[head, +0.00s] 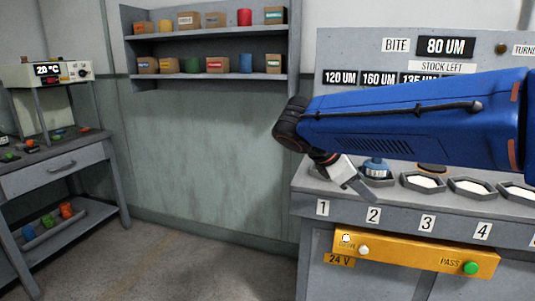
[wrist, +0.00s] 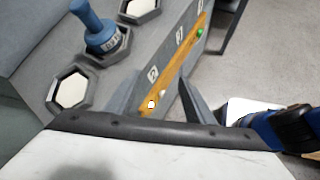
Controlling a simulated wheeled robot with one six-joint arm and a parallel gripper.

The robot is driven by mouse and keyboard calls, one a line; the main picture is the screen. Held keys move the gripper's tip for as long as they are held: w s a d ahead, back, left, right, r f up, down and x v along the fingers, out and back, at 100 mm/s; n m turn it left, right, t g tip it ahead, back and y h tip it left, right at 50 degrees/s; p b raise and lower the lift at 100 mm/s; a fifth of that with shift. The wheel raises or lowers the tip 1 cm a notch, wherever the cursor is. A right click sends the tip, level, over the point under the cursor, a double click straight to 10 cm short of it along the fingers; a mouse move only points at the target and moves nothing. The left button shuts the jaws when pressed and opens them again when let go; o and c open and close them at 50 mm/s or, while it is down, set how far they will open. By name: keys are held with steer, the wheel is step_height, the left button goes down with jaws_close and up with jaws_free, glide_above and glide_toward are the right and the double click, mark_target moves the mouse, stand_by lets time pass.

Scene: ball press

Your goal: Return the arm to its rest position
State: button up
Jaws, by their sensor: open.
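My blue arm reaches in from the right in the head view, and my gripper (head: 356,188) hangs off its end over the front edge of the bench by label 1. In the wrist view my gripper (wrist: 160,94) has its two grey fingers spread apart, with nothing between them. A blue handled piece (wrist: 100,32) stands upright in a hexagonal recess near the gripper. Its top also shows behind my gripper in the head view (head: 376,169).
The grey bench (head: 322,190) has several hexagonal recesses with white pads, numbered along the front. A yellow panel (head: 415,255) with a green button is below. At left stand a side table (head: 65,167) and wall shelves (head: 215,76). Floor between is clear.

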steer(key=s+d+f+m+y, duration=0.2)
steer(key=s+f+m+y, duration=0.2)
steer(key=s+f+m, duration=0.5)
steer(key=s+d+f+m+t+y, duration=0.1)
steer(key=s+d+f+m+y, duration=0.2)
steer(key=s+f+m, duration=0.5)
steer(key=s+m+y, duration=0.1)
steer(key=s, duration=0.3)
steer(key=shift+s+d+f+y, duration=0.3)
steer(key=shift+s+f+y, duration=0.1)
